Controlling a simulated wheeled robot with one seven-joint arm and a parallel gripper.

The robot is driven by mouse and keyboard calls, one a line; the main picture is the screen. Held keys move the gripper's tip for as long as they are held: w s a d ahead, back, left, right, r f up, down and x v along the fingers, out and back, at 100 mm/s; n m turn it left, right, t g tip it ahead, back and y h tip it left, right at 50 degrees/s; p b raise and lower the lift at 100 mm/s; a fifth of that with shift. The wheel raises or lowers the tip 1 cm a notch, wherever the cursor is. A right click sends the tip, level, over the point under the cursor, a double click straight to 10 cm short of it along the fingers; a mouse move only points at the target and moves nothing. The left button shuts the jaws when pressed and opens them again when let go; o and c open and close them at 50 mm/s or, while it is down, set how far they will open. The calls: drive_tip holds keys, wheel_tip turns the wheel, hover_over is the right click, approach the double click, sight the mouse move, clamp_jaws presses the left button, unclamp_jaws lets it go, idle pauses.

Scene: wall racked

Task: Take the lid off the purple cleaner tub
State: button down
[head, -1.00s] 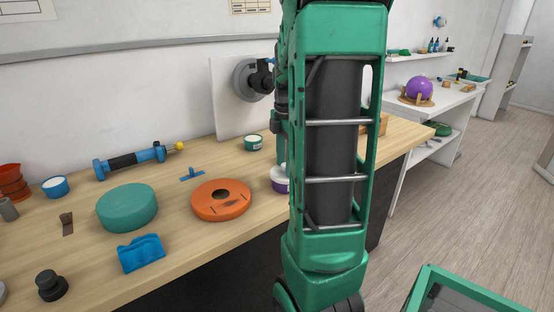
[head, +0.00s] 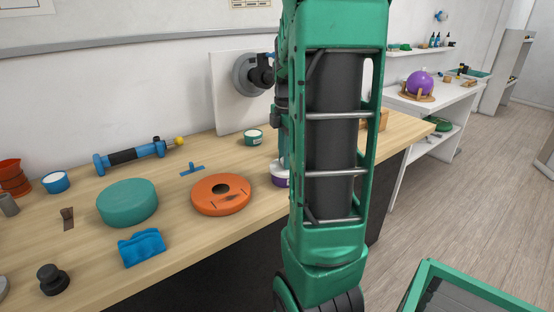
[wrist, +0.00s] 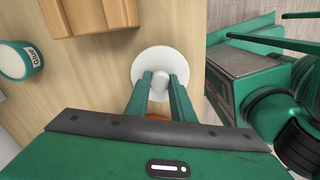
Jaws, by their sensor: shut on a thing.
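The purple cleaner tub (head: 279,180) stands on the bench in the head view, mostly behind my arm. Only its left part shows, with a pale upper edge and a purple side. In the wrist view the round white lid (wrist: 145,62) is seen from above, with a small pale knob in its middle. My gripper (wrist: 161,80) has its two green fingers closed on that knob. The tub's body is hidden under the lid in the wrist view. I cannot tell whether the lid is seated or slightly raised.
A green-labelled tub (head: 253,138) stands behind, and an orange disc (head: 221,194) lies to the left. A wooden block (wrist: 92,15) is close to the lid. A teal round pad (head: 127,202) and a blue part (head: 142,247) lie further left. The bench edge is near the lid.

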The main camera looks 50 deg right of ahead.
drive_tip(key=shift+s+r, duration=0.2)
drive_tip(key=shift+r, duration=2.3)
